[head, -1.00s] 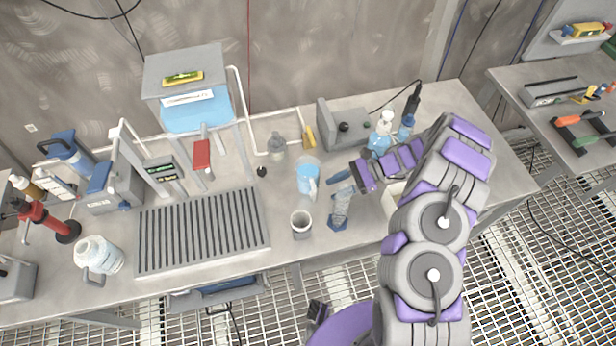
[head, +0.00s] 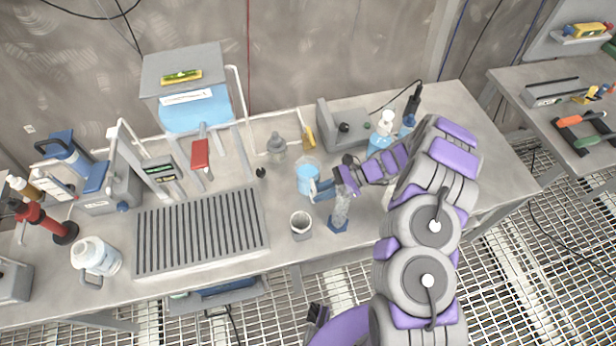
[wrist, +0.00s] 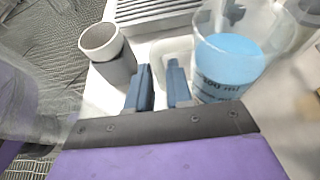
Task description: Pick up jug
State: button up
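A clear jug (head: 307,179) with blue liquid stands on the bench, left of my gripper (head: 322,189) in the head view. In the wrist view the jug (wrist: 228,68) stands upright at the upper right, with its pale handle (wrist: 168,48) facing my gripper. My gripper (wrist: 159,72) has its two blue fingers apart, with a gap between them. The fingertips are at the handle; I cannot tell whether they touch it.
A grey cup (head: 301,224) stands close in front of the jug. A clear cylinder with a blue base (head: 339,219) stands beside my gripper. A slotted grey rack (head: 200,233) lies left, and a white handled bottle (head: 97,257) stands further left.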

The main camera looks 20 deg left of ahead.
grip_shut()
notch_tip(320, 180, up, 28)
jog(key=p, duration=0.4)
dwell(0.4)
